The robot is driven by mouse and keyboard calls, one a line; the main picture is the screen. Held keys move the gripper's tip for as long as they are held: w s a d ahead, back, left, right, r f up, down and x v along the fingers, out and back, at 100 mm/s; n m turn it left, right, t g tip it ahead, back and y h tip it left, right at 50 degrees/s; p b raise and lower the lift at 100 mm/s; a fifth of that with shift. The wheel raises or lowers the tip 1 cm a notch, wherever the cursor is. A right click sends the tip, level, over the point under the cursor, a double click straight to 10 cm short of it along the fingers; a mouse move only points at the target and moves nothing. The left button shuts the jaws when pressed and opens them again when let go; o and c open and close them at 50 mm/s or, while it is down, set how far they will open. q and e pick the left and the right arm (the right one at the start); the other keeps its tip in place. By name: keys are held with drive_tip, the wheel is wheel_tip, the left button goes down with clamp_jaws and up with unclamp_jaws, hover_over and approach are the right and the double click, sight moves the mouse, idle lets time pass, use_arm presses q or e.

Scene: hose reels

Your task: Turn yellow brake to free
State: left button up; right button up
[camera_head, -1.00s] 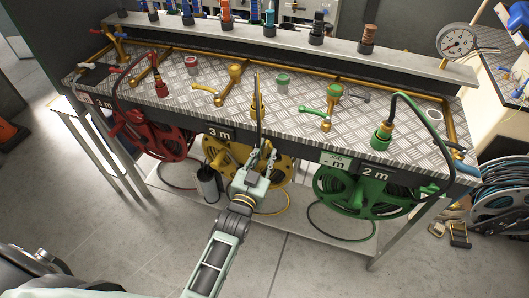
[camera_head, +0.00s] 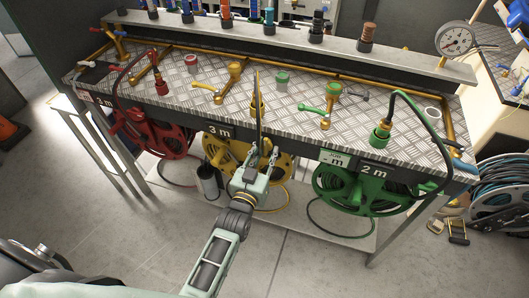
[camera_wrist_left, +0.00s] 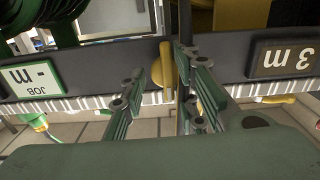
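The yellow hose reel (camera_head: 232,152) hangs under the bench front beside the "3 m" sign (camera_head: 219,132). My left gripper (camera_head: 264,153) is in front of the bench edge, to the right of that sign, with its two fingers apart. In the left wrist view, a yellow knob with an upright bar (camera_wrist_left: 167,68), which looks like the yellow brake, sits on the dark bench edge. It appears in the gap between the open fingers of my left gripper (camera_wrist_left: 166,88), with no clear contact. In the head view the knob is hidden or too small to tell. My right gripper is not in view.
A red reel (camera_head: 158,135) hangs on the left and a green reel (camera_head: 350,192) on the right. A dark hose (camera_head: 258,105) rises from the bench just behind the gripper. A "JOB" sign (camera_wrist_left: 33,80) shows in the wrist view. The floor in front is clear.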

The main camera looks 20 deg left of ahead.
use_arm(q)
drive_tip(key=shift+o, duration=0.9)
drive_tip(key=shift+r, duration=0.1)
drive_tip(key=shift+w, duration=0.1)
drive_tip(key=shift+a, duration=0.1)
drive_tip(key=shift+s, duration=0.45)
drive_tip(key=s, duration=1.1)
drive_tip(key=shift+a, duration=0.15)
